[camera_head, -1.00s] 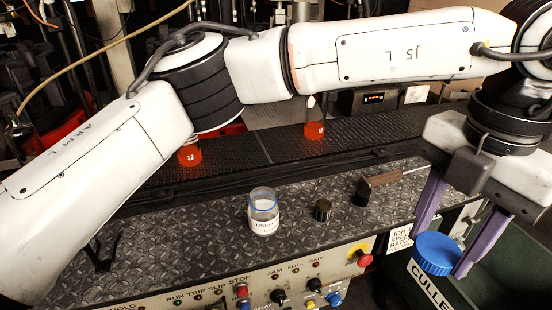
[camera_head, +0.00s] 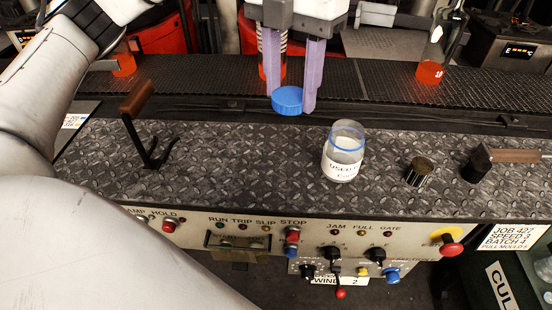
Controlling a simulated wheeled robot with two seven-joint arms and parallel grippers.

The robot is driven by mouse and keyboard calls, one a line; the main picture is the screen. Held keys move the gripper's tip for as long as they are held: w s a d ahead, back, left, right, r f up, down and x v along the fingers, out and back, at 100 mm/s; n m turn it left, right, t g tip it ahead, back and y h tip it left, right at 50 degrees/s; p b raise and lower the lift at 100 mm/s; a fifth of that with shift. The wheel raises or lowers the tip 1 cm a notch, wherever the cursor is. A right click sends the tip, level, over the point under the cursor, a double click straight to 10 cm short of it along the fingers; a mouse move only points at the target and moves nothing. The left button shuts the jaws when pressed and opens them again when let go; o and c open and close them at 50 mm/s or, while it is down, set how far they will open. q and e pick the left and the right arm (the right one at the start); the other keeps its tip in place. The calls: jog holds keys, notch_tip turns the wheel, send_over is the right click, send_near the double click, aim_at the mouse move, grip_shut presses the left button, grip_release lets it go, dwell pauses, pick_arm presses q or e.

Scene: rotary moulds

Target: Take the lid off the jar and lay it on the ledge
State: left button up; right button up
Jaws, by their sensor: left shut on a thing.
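The jar (camera_head: 343,160) is clear glass with a white label and a blue ring at its neck. It stands upright and open on the diamond-plate ledge (camera_head: 230,172), right of centre. My left gripper (camera_head: 290,98) is shut on the blue lid (camera_head: 287,103), its purple fingers pointing down on either side of it. The lid shows left of and beyond the jar, in front of the dark strip at the ledge's far edge. Its height above the surface is hard to tell. My right gripper is not in view.
A black knob (camera_head: 418,172) and a wooden-handled tool (camera_head: 515,156) lie right of the jar. A wooden-handled lever (camera_head: 136,105) stands at the left. The ledge's middle left is clear. A conveyor (camera_head: 365,85) with orange-hot bottles (camera_head: 430,72) runs behind. Controls line the front panel (camera_head: 200,228).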

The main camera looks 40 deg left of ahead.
aim_at(273, 149)
pick_arm(q)
jog(key=shift+n, duration=0.4)
jog(key=a+f, duration=0.2)
jog(key=f, duration=0.1)
jog(key=s+a+f, duration=0.1)
jog(key=f, duration=0.1)
jog(key=shift+f, duration=0.15)
jog(key=shift+d+f+b, duration=0.1)
jog(key=shift+f+b, duration=0.25)
jog(key=shift+f, duration=2.4)
jog(key=shift+f, duration=0.25)
jog(key=o, duration=1.2)
jog(key=shift+r, duration=0.1)
notch_tip(273, 149, up, 12)
jog(key=shift+w+r+p, duration=0.1)
jog(key=shift+r+p, duration=0.1)
jog(key=shift+p, duration=0.4)
